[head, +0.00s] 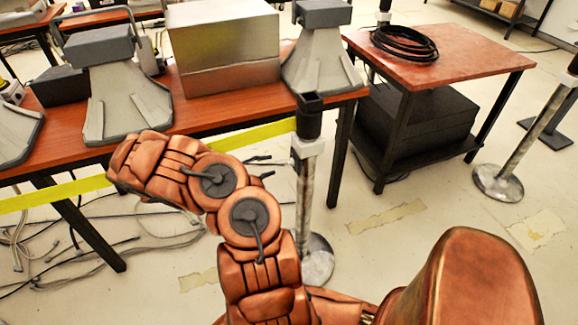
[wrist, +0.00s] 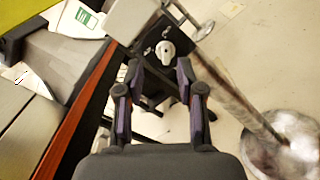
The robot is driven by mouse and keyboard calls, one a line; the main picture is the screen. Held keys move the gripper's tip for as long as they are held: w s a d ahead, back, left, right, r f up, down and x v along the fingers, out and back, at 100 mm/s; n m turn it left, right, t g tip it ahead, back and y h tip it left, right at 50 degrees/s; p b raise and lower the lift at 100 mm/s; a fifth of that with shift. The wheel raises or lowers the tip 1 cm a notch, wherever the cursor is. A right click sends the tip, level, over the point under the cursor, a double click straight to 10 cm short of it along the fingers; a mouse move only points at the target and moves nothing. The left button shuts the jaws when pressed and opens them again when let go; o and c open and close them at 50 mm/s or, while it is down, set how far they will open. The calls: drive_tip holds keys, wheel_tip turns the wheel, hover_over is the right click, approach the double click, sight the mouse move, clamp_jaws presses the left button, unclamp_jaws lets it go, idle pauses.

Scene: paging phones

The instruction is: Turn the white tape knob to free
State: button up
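The near stanchion's white collar (head: 308,146) sits on its post, with the yellow tape (head: 255,136) meeting it from the left. The collar also shows in the wrist view (wrist: 130,17). A small white rounded part (wrist: 166,50) on something dark shows beyond my fingertips in the wrist view; it looks like a knob, but I cannot tell its setting or whether it is on this stanchion. My gripper (wrist: 160,72) is open with nothing between its fingers. In the head view my gripper (head: 268,168) is left of the post, slightly below the collar, its dark fingers partly hidden by my arm.
A long red-brown table (head: 190,108) with grey phone-like units (head: 125,100) and a metal box (head: 225,60) stands behind my arm. At right are a smaller table (head: 465,55) with coiled black cable (head: 404,43) and another stanchion (head: 530,135). Cables litter the floor at left.

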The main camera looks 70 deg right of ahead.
sight(287, 164)
drive_tip(key=shift+f+p+x, duration=0.1)
drive_tip(key=shift+f+x, duration=0.15)
drive_tip(key=shift+x, duration=1.1)
drive_tip(key=shift+f+p+x, duration=0.15)
drive_tip(key=shift+f+x, duration=0.05)
drive_tip(key=shift+x, duration=1.1)
drive_tip(key=shift+f+p+x, duration=0.1)
drive_tip(key=shift+f+x, duration=0.15)
drive_tip(key=shift+x, duration=1.1)
drive_tip(key=shift+w+d, duration=0.1)
clamp_jaws()
